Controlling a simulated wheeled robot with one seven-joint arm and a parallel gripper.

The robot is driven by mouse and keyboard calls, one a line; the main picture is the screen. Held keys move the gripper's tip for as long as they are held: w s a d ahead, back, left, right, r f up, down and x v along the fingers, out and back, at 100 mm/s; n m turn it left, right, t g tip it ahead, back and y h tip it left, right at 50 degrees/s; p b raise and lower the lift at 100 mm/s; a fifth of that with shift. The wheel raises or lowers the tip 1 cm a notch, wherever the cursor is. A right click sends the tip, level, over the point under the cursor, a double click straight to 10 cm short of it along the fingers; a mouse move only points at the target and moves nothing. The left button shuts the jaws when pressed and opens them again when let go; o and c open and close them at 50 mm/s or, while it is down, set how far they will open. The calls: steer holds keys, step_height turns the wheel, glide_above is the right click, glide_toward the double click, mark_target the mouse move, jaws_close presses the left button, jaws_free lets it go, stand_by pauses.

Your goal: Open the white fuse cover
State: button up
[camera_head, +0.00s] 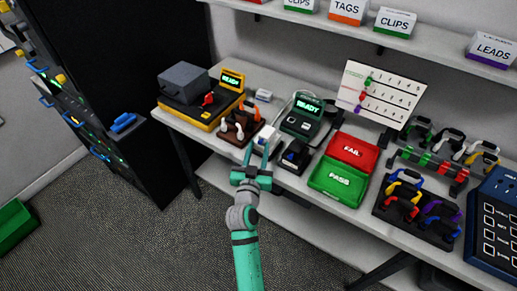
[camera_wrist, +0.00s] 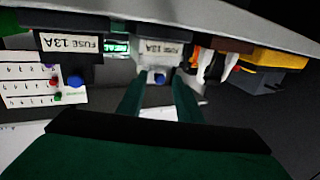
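The white fuse cover (camera_head: 266,134) is a small white box near the table's front edge. In the wrist view it shows upside down as a white box marked "FUSE 13A" (camera_wrist: 160,47), with a blue round spot near its edge. My gripper (camera_head: 259,150) is just in front of it. In the wrist view my gripper's two fingers (camera_wrist: 160,88) are apart, with their tips close to the box on either side. Nothing is visibly held. I cannot tell whether the fingers touch the box. The cover looks closed.
A black fuse box (camera_head: 292,157) stands just right of the white one. A dark rack with white and orange plugs (camera_head: 240,125) is close on the left. A green tester reading READY (camera_head: 308,117) is behind. Green PASS (camera_head: 338,184) and red FAIL (camera_head: 353,150) trays lie to the right.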

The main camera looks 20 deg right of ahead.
steer(key=shift+w+d, duration=0.1)
steer(key=shift+c, duration=0.6)
jaws_close()
steer(key=shift+r, duration=0.1)
